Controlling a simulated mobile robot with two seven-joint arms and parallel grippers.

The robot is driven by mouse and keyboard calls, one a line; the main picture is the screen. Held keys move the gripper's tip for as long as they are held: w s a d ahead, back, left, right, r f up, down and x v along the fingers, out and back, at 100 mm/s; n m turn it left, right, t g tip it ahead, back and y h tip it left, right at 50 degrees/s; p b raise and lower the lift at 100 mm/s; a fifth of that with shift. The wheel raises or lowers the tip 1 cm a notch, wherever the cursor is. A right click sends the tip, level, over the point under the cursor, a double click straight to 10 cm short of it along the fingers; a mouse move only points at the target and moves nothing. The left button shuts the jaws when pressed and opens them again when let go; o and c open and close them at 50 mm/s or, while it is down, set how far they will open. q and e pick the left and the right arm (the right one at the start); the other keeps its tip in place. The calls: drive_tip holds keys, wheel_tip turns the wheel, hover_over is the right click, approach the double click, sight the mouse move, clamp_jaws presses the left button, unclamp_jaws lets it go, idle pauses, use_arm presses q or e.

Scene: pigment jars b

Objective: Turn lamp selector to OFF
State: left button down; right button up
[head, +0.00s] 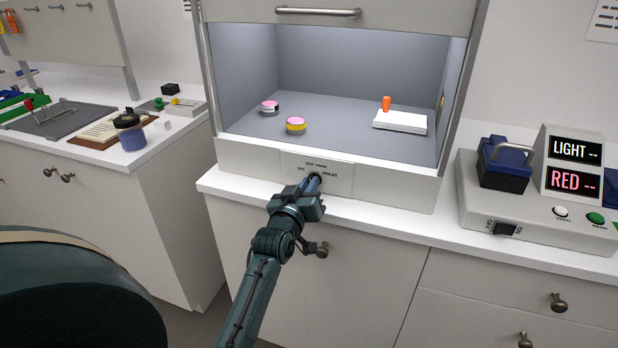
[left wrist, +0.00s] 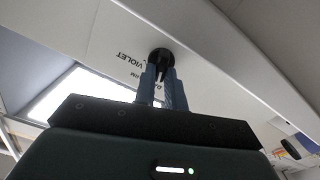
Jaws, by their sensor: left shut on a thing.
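The lamp selector is a round black knob (head: 316,177) on the white front panel (head: 345,180) below the open booth. In the left wrist view the black knob (left wrist: 161,54) shows at the tips of the left gripper's fingers (left wrist: 161,78). The fingers hide part of it, so I cannot tell which label it points to. My right gripper is not in view.
A device (head: 560,215) with LIGHT and RED displays stands at right. A cupboard knob (head: 322,250) is below my left gripper.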

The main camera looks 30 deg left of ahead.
use_arm(q)
drive_tip(key=shift+r+n+p, duration=0.15)
drive_tip(key=shift+n+p, duration=0.4)
drive_tip(key=shift+n, duration=0.45)
drive_tip(key=n+p, duration=0.1)
drive_tip(key=n, duration=0.1)
drive_tip(key=shift+a+n, duration=0.1)
drive_tip(key=shift+n, duration=0.2)
drive_tip(key=shift+n+p, duration=0.5)
drive_tip(key=shift+n, duration=0.6)
drive_tip(key=shift+a+f+n, duration=0.1)
drive_tip(key=shift+f+n, duration=0.15)
drive_tip(key=shift+n, duration=0.35)
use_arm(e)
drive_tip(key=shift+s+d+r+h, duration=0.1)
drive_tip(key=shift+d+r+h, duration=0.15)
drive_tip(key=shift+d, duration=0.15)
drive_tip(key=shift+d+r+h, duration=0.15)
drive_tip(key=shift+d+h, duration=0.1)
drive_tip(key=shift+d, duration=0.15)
use_arm(q)
drive_tip(key=shift+n, duration=0.3)
drive_tip(key=c, duration=1.5)
unclamp_jaws()
drive_tip(key=shift+o, duration=0.2)
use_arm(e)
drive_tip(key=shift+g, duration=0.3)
